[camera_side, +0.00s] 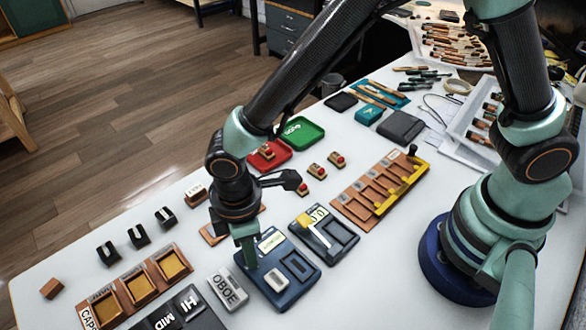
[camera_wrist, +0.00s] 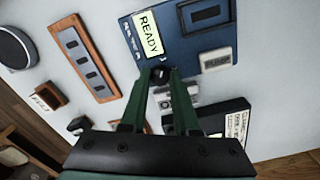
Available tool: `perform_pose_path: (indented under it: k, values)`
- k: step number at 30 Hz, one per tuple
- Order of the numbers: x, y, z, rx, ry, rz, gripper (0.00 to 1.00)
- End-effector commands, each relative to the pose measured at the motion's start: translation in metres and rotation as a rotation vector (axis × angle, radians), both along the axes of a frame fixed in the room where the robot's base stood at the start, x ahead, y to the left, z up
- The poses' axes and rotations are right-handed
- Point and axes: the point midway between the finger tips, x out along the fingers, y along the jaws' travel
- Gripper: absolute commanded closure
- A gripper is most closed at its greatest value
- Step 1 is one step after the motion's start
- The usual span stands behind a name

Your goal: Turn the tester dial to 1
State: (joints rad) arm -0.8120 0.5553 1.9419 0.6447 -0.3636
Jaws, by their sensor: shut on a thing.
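The tester is a dark blue box (camera_side: 306,272) on the white table in the side view, and its blue face (camera_wrist: 180,48) fills the upper middle of the wrist view. It has a lit display (camera_wrist: 148,36) reading READY and a pale grey button (camera_wrist: 215,60). The black dial knob (camera_wrist: 160,74) sits at the tester's edge below the display. My gripper (camera_wrist: 159,80) is shut on the dial, its two green fingers either side of it. In the side view my gripper (camera_side: 248,258) comes down on the tester's left part and hides the dial. I cannot read the dial's setting.
A grey OBOE plate (camera_side: 227,289) lies just left of the tester. A dark blue box with a yellow piece (camera_side: 314,232) stands close on its right. Wooden trays (camera_side: 137,282) lie at the lower left, and a wooden rack with a yellow bar (camera_side: 400,190) is farther right.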

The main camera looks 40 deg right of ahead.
Motion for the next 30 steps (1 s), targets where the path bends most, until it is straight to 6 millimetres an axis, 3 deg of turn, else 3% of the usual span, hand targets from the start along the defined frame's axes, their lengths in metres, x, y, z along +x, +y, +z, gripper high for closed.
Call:
perform_pose_path:
  k: [15,16,18,30]
  values:
    - [0.0006,0.0005,0.0013,0.001,-0.002,0.018,1.00]
    - [0.0006,0.0005,0.0013,0.001,-0.002,0.018,0.63]
    - [0.0006,0.0005,0.0012,0.001,-0.002,0.018,0.41]
    - [0.0006,0.0006,0.0055,0.002,-0.002,0.018,0.41]
